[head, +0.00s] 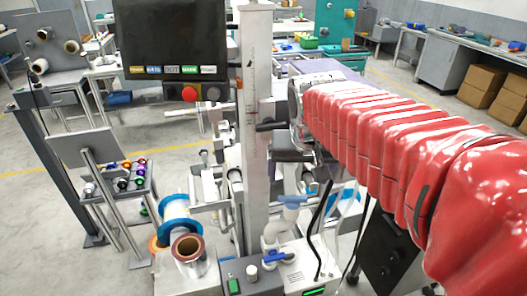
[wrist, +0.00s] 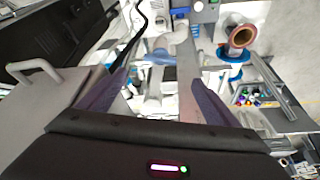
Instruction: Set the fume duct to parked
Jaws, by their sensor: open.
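A pale jointed pipe, which I take to be the fume duct (head: 270,233), rises from the light-grey box at the bottom centre of the head view. It has a blue lever (head: 278,257) near its base and a light-blue upper part. In the wrist view the pipe (wrist: 154,80) appears between my fingers, beyond them, with the blue lever (wrist: 160,57) above it. My gripper (wrist: 160,68) is open, with nothing seen between its dark fingers. In the head view my red-sleeved arm reaches in from the right; its fingertips cannot be made out clearly. No parked mark is readable.
A grey upright column (head: 254,130) stands left of the pipe, with a dark screen (head: 170,40) and red button (head: 190,93) beside it. A copper-coloured roll (head: 188,257) and blue-rimmed spool (head: 175,210) stand at lower left. A black cable (head: 318,225) curves close to the pipe's right.

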